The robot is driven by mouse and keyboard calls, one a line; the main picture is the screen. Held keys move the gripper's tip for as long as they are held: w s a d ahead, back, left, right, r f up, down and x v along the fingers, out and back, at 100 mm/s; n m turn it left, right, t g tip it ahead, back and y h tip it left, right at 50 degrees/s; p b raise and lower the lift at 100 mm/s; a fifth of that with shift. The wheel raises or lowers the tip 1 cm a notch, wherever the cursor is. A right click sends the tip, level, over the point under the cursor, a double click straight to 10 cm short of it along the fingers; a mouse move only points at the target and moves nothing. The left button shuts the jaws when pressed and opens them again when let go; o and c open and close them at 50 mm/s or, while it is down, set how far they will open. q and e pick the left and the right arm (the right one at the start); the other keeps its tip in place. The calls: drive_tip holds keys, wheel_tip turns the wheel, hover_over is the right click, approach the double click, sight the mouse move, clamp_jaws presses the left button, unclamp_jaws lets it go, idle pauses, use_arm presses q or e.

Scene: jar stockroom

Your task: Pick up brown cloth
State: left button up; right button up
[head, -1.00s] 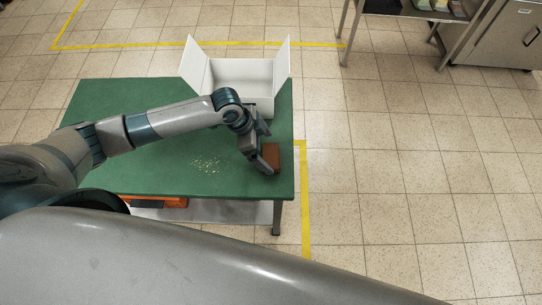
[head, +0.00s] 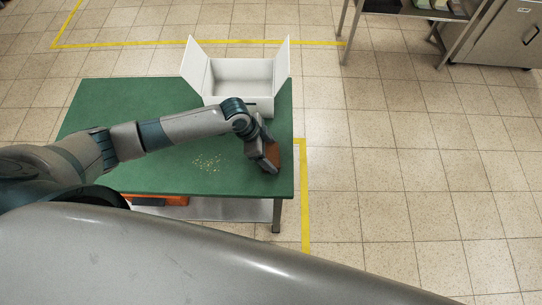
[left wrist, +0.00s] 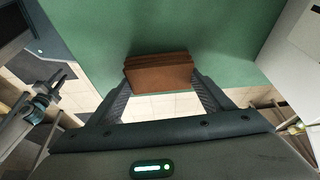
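The brown cloth (head: 273,156) is a small folded stack of layers near the right edge of the green table (head: 150,100). It also shows in the left wrist view (left wrist: 160,76), across the gap between my fingers. My left gripper (head: 268,160) is down at the cloth and hides part of it in the head view. Its fingers (left wrist: 160,88) are wide apart, one at each side of the cloth; whether they touch it is hard to tell.
A white open box (head: 240,72) with raised flaps stands at the table's back right. Pale crumbs (head: 208,163) lie on the table left of the cloth. An orange item (head: 168,200) lies on the lower shelf. A metal table (head: 410,12) stands at the back right.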

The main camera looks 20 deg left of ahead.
sight(272, 157)
use_arm(q)
drive_tip(key=shift+c, duration=0.7)
drive_tip(key=shift+r, duration=0.1)
drive_tip(key=shift+r+b, duration=0.3)
drive_tip(key=shift+r, duration=0.2)
drive_tip(key=r, duration=0.1)
drive_tip(key=r+b, duration=0.1)
drive_tip(key=d+r, duration=0.1)
drive_tip(key=shift+s+r, duration=0.1)
drive_tip(key=shift+s, duration=0.25)
drive_tip(key=s+d+r+b, duration=0.2)
drive_tip(key=s+d+r, duration=0.4)
drive_tip(key=s+d, duration=0.1)
drive_tip(key=shift+s+d+r+b, duration=0.2)
drive_tip(key=shift+s+r+b, duration=0.1)
drive_tip(key=shift+b, duration=0.05)
